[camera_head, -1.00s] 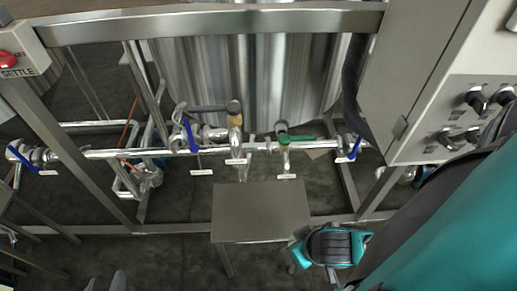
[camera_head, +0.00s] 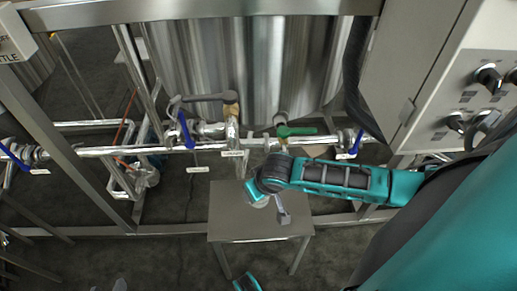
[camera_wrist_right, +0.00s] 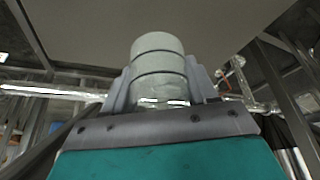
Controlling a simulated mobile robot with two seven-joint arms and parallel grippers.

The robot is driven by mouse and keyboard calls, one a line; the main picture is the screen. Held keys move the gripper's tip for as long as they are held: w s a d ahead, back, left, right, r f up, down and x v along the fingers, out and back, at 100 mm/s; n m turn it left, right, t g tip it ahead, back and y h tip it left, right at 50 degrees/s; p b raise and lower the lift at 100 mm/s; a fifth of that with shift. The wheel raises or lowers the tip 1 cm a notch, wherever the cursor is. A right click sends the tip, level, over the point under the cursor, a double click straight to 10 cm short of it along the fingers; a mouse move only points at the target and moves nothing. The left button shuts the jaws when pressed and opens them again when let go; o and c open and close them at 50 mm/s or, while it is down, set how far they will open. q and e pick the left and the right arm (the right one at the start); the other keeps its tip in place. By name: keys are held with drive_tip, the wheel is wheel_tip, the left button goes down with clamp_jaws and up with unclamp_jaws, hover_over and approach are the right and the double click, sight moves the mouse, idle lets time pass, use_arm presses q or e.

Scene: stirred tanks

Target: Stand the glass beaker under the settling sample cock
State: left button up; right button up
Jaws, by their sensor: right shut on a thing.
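My right gripper (camera_head: 268,203) is over the small steel table, partly hidden by its own wrist. The tags are unreadable here.
The steel table (camera_head: 235,225) stands below the pipe (camera_head: 100,151) and has bare room at its left. Blue-handled valves (camera_head: 186,130) sit along the pipe. A steel tank (camera_head: 250,60) is behind. A control cabinet (camera_head: 440,80) stands at the right.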

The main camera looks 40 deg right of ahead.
drive_tip(key=shift+s+f+b, duration=0.1)
drive_tip(key=shift+f+b, duration=0.65)
drive_tip(key=shift+f, duration=1.2)
drive_tip(key=o, duration=1.1)
drive_tip(key=shift+c, duration=0.2)
drive_tip(key=shift+r, duration=0.1)
